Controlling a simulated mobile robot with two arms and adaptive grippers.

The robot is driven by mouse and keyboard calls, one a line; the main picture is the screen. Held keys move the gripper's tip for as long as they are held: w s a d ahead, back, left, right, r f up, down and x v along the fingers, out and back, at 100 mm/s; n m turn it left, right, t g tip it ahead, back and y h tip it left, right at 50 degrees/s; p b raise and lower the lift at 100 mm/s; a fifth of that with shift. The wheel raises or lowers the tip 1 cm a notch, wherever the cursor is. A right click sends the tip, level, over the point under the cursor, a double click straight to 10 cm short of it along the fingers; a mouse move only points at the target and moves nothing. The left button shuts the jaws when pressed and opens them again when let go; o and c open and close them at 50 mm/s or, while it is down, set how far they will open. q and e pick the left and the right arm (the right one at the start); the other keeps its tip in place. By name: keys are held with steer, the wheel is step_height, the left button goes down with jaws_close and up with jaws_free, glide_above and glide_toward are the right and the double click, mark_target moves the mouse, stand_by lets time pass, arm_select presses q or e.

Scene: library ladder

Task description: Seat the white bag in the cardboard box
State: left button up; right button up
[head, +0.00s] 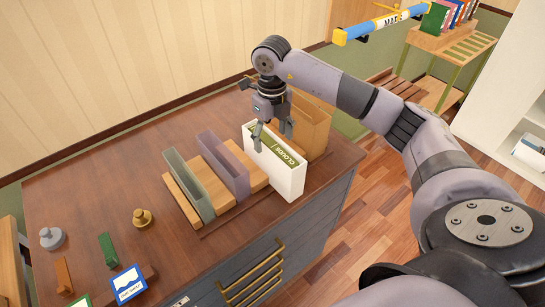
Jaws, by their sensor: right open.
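The white bag (288,178) stands upright on the dark wooden cabinet top, near its front right edge. It is a narrow, open-topped white holder with a green item marked CLOUDS (286,156) in it. The tan cardboard box (312,127) stands just behind and to the right of it, partly hidden by my right gripper and the bag. My right gripper (272,138) points down at the top of the bag, fingers apart. One finger is at the bag's left end; I cannot tell whether it touches. My left gripper is out of view.
Grey-green (190,184) and purple (224,165) open holders stand left of the bag, among wooden blocks. A brass knob (142,217), a grey knob (52,238) and small cards lie farther left. The cabinet top's back left is clear. A blue-yellow bar (380,25) hangs behind.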

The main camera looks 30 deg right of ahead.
mark_target(272, 144)
step_height(272, 144, down, 2)
steer(key=shift+a+f+p, duration=0.1)
steer(key=shift+f+p, duration=0.1)
steer(key=shift+p, duration=0.1)
steer(key=shift+s+f+p, duration=0.1)
steer(key=shift+f+p, duration=0.2)
steer(key=shift+p, duration=0.05)
step_height(272, 144, down, 4)
steer(key=shift+s+r+p, duration=0.1)
steer(key=shift+r+p, duration=0.05)
steer(key=shift+p, duration=0.8)
steer(key=shift+f, duration=0.45)
steer(key=shift+r, duration=0.1)
steer(key=c, duration=1.2)
